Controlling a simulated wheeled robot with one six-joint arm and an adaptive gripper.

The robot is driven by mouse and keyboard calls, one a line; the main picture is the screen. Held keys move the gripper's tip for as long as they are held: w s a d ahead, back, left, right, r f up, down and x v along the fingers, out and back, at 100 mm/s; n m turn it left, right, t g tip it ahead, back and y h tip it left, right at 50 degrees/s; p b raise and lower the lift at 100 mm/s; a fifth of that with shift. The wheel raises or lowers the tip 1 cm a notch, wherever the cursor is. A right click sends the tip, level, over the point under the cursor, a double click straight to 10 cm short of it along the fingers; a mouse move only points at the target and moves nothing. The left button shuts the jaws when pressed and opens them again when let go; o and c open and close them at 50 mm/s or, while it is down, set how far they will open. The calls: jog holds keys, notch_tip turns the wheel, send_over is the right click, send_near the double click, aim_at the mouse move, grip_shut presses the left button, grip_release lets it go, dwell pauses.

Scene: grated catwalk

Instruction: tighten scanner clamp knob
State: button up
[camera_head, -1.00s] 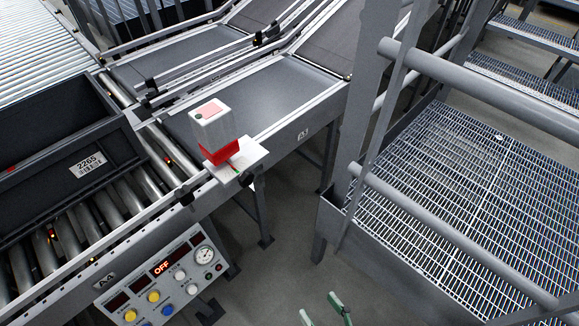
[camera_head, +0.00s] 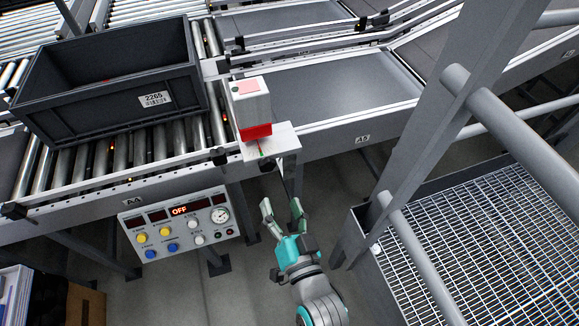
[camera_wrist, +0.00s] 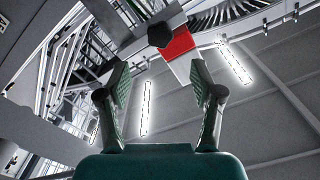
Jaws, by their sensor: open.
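The scanner (camera_head: 251,106), a white box with a red lower part, stands on a white bracket plate (camera_head: 281,143) at the conveyor's edge. A black knob (camera_head: 267,166) shows below the plate; I take it to be the clamp knob. In the wrist view the dark faceted knob (camera_wrist: 160,35) is above and beyond my fingertips, with the scanner's red part (camera_wrist: 180,44) behind it. My gripper (camera_head: 281,207) is open and empty, pointing up from below the bracket. In the wrist view the knob lines up with the gap between the fingers (camera_wrist: 160,82), apart from them.
A control panel (camera_head: 180,225) reading OFF hangs left of my gripper. A grey tote (camera_head: 105,125) marked 2265 sits on the rollers. A grey post and railing (camera_head: 415,140) stand close on the right, beside the grated catwalk (camera_head: 480,245). Open floor lies below the conveyor.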

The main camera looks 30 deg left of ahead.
aim_at(268, 168)
jog(key=x, duration=1)
jog(key=shift+w+a, duration=0.2)
jog(key=shift+w, duration=0.1)
jog(key=c, duration=1.1)
jog(key=shift+c, duration=0.2)
